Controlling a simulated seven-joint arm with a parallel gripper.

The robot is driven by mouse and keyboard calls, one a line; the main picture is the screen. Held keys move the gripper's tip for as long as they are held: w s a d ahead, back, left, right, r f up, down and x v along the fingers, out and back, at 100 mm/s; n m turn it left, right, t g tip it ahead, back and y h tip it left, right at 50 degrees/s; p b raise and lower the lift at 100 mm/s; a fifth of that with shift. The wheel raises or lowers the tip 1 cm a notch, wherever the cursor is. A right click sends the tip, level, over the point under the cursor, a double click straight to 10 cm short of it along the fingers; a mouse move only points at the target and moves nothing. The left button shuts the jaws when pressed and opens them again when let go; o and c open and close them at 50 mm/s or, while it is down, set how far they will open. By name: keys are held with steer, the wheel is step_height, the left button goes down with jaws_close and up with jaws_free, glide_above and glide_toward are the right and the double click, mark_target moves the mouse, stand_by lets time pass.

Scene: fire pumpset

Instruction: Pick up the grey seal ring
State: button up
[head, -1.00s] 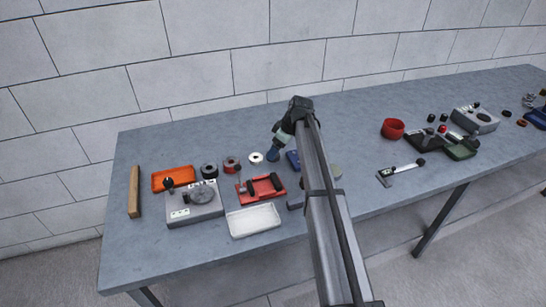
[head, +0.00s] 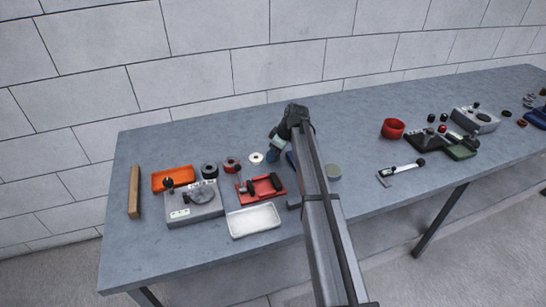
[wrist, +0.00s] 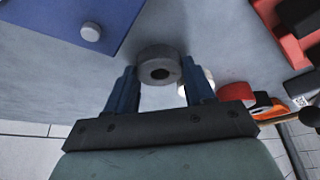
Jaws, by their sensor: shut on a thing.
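The grey seal ring (wrist: 159,52) shows in the wrist view as a thick grey ring with a dark hole, between the tips of my two blue fingers. My gripper (wrist: 160,77) is shut on it, close above the table top. In the head view my gripper (head: 273,156) reaches down at the back middle of the table, and I cannot make out the ring there.
A white ring (head: 256,158), a red ring (head: 231,163) and a black ring (head: 209,171) stand left of my gripper. A red fixture (head: 265,188) and a white tray (head: 239,229) are nearer. A blue block (wrist: 60,20) is close by.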

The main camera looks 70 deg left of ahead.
steer(key=shift+c, duration=1)
